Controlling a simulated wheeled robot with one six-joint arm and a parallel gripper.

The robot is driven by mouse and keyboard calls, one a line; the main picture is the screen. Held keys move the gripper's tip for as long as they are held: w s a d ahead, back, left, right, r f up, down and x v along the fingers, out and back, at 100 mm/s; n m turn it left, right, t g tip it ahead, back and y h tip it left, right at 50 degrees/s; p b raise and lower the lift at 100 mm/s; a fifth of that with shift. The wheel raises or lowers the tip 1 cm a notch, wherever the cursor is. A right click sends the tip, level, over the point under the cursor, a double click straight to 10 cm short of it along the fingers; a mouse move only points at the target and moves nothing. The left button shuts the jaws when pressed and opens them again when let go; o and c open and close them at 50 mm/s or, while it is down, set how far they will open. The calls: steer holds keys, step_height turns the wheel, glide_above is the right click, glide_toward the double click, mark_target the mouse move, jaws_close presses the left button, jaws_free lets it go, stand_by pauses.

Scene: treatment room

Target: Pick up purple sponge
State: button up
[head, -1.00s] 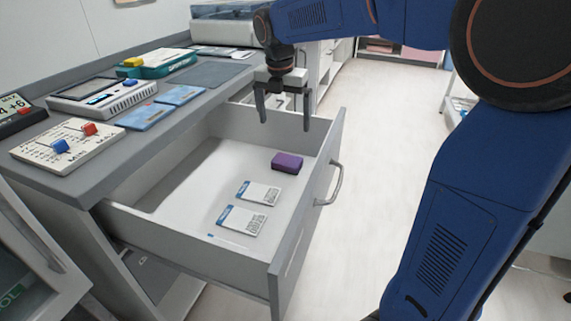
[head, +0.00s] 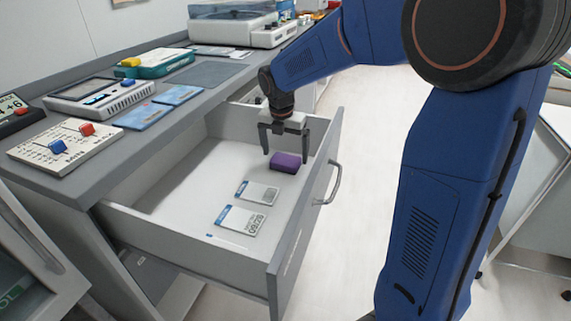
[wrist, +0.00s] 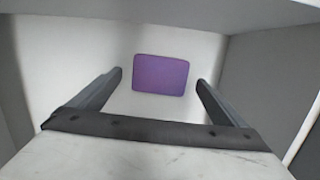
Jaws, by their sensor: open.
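The purple sponge (head: 286,163) lies on the floor of the open drawer (head: 170,222), near the drawer's right wall. In the wrist view the sponge (wrist: 161,75) is a purple block with rounded corners, ahead of the fingertips and centred between them. My gripper (head: 285,158) is inside the drawer's outline, just above and behind the sponge, pointing down. In the wrist view my gripper (wrist: 158,80) has its two fingers spread wide, one to each side of the sponge, with nothing between them touching it.
Two white-and-blue packets (head: 241,219) lie in the drawer nearer the front. The drawer's front panel with its handle (head: 329,184) rises close to the right of the sponge. The counter (head: 95,170) on the left holds several devices. Drawer floor left of the sponge is clear.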

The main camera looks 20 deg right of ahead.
mark_target(285, 160)
steer(key=shift+w+d+f, duration=0.15)
steer(key=shift+f, duration=0.95)
steer(key=c, duration=1.1)
step_height(285, 160, up, 10)
